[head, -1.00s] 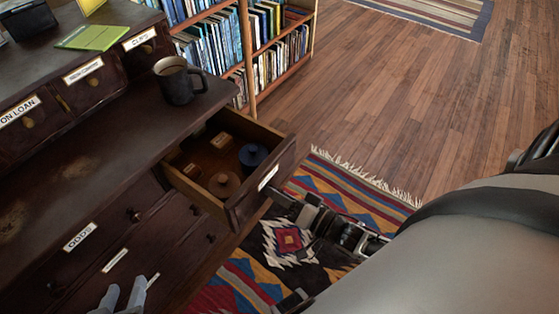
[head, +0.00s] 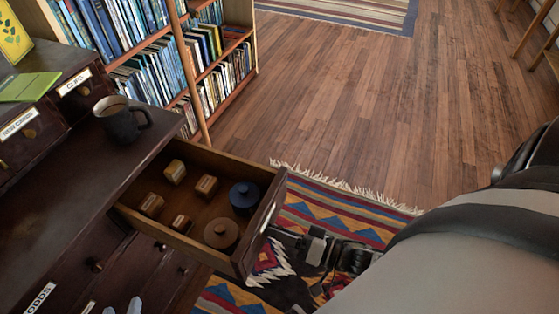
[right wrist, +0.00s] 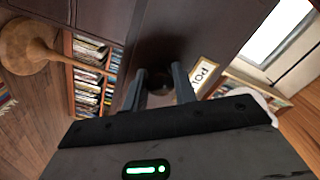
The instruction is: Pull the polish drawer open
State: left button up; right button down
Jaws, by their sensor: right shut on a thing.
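The polish drawer (head: 258,228) juts out from the dark cabinet, well open, its inside in plain view. It holds a blue lidded pot (head: 244,194), a brown lidded pot (head: 221,233) and several small wooden blocks (head: 175,171). In the right wrist view, a label reading "POL" (right wrist: 203,74) is on the drawer front. My right gripper (right wrist: 161,84) is shut on the drawer's dark knob (right wrist: 160,80); the head view hides the knob behind the front.
A dark mug (head: 122,120) stands on the cabinet top near the drawer. A bookcase (head: 200,75) stands behind. A patterned rug (head: 330,217) lies under the open drawer, with clear wooden floor (head: 350,110) beyond.

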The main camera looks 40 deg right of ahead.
jog(key=c, duration=1.1)
grip_release()
jog(key=shift+v, duration=8)
